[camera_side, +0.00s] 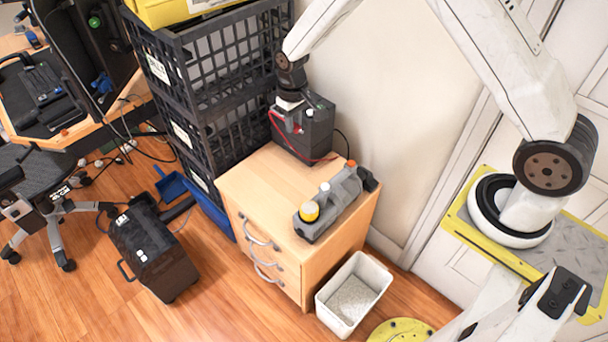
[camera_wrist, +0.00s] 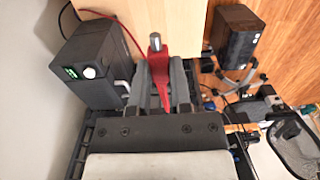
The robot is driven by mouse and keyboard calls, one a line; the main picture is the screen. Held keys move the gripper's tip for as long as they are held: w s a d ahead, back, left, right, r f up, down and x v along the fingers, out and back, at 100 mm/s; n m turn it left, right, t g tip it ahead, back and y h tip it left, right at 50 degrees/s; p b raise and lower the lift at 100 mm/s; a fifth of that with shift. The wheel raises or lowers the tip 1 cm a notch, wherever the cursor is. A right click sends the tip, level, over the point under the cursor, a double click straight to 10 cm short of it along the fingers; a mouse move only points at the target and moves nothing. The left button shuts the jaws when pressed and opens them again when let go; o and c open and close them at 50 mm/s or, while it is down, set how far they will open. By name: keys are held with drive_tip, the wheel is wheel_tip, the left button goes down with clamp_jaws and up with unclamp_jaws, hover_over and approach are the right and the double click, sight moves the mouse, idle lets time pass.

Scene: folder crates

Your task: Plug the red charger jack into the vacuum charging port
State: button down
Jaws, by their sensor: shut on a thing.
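The red charger jack (camera_wrist: 159,66) shows in the wrist view with its metal tip pointing away from me. My gripper (camera_wrist: 160,78) is shut on it, one grey finger on each side. In the side view my gripper (camera_side: 292,115) is in front of the black charger box (camera_side: 316,130), above the back of the wooden cabinet. The grey vacuum (camera_side: 332,203), with a yellow cap and an orange tip, lies on the cabinet top, apart from my gripper. Its charging port cannot be made out. The charger box also shows in the wrist view (camera_wrist: 92,62).
A red cable (camera_wrist: 118,24) runs by the charger box. Stacked black crates (camera_side: 207,85) stand left of the cabinet (camera_side: 262,185). A white bin (camera_side: 353,295) and a dark case (camera_side: 150,255) are on the floor. The cabinet top's front left is clear.

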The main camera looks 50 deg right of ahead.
drive_tip(key=s+r, duration=0.8)
drive_tip(key=s, duration=0.1)
drive_tip(key=shift+d+r, duration=0.15)
drive_tip(key=shift+d, duration=0.3)
drive_tip(key=w+a+f+n+t+h, duration=0.2)
drive_tip(key=w+a+f+n+h, duration=0.15)
drive_tip(key=f, duration=0.55)
drive_tip(key=w+a+f+n+t+h, duration=0.25)
drive_tip(key=a+f, duration=0.25)
drive_tip(key=f, duration=0.3)
drive_tip(key=w+a+f+n+t+h, duration=0.2)
drive_tip(key=a+f+t+h, duration=0.15)
drive_tip(key=f, duration=0.55)
drive_tip(key=s+a+f+n+t+y, duration=0.9)
drive_tip(key=a+f, duration=0.4)
drive_tip(key=a, duration=0.2)
drive_tip(key=shift+s+f+n+t, duration=0.25)
drive_tip(key=shift+s+n+t, duration=0.25)
drive_tip(key=shift+s, duration=0.3)
drive_tip(key=shift+y, duration=0.25)
drive_tip(key=d, duration=0.7)
